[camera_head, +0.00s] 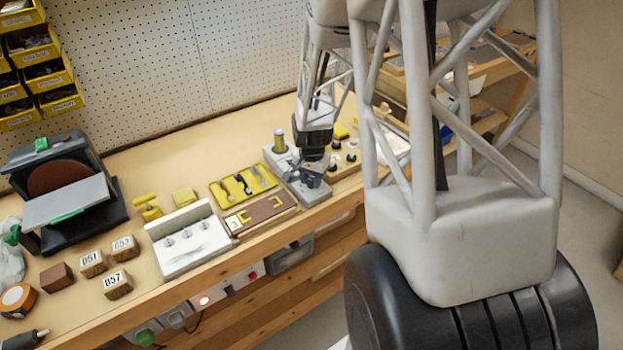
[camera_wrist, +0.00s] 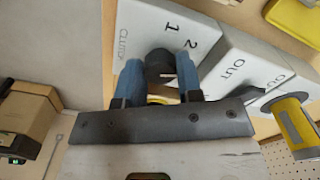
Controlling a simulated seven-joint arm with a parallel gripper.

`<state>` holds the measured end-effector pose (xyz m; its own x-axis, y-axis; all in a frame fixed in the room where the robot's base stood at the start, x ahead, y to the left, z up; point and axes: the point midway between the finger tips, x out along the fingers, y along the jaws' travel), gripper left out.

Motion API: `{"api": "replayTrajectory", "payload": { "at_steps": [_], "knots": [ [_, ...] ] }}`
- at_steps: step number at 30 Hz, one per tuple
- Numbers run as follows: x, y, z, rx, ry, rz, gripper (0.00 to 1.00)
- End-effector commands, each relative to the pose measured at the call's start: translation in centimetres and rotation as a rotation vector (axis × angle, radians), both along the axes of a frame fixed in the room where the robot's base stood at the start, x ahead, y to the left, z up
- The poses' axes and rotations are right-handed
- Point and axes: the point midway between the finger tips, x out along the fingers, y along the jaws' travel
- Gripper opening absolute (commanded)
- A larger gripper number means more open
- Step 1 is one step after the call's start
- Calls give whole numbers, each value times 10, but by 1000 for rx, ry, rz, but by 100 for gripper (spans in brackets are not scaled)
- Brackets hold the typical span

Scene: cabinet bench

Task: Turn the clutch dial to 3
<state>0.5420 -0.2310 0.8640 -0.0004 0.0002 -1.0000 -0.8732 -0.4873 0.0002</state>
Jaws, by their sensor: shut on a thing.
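The clutch dial (camera_wrist: 159,66) is a dark round knob on a light grey plate (camera_wrist: 142,22) marked CLUTCH, in the wrist view. The numbers 1 and 2 show on the plate beyond the dial; no 3 is visible, and I cannot tell where the dial points. My gripper (camera_wrist: 159,80) has its two blue fingers on either side of the dial, shut on it. In the head view my gripper (camera_head: 313,168) is down at the grey unit (camera_head: 310,192) on the bench, and the dial cannot be made out there.
A sloped block marked OUT (camera_wrist: 238,66) and a yellow-and-grey cylinder (camera_wrist: 296,122) stand beside the plate. On the bench, a yellow tool tray (camera_head: 228,197), a white panel (camera_head: 187,257), numbered wooden blocks (camera_head: 119,284) and a sander (camera_head: 60,180) lie to the left.

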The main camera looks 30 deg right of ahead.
Motion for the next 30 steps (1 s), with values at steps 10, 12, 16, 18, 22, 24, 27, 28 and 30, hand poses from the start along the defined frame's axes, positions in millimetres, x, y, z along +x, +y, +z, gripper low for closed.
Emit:
{"api": "replayTrajectory", "payload": {
  "at_steps": [10, 12, 16, 18, 22, 24, 27, 28, 30],
  "knots": [
    [0, 0, 0, 0, 0, -237, 10],
    [0, 0, 0, 0, 0, -265, 10],
    [0, 0, 0, -1, 0, -298, 10],
    [0, 0, 0, 0, -1, -308, 10],
    [1, 0, 0, -1, -1, -314, 10],
    [1, 0, 0, -1, -1, -314, 10],
    [1, 0, 0, -1, -1, -313, 10],
    [1, 0, 0, -1, -1, -313, 10],
    [1, 0, 0, -1, -1, -313, 35]
  ]
}}
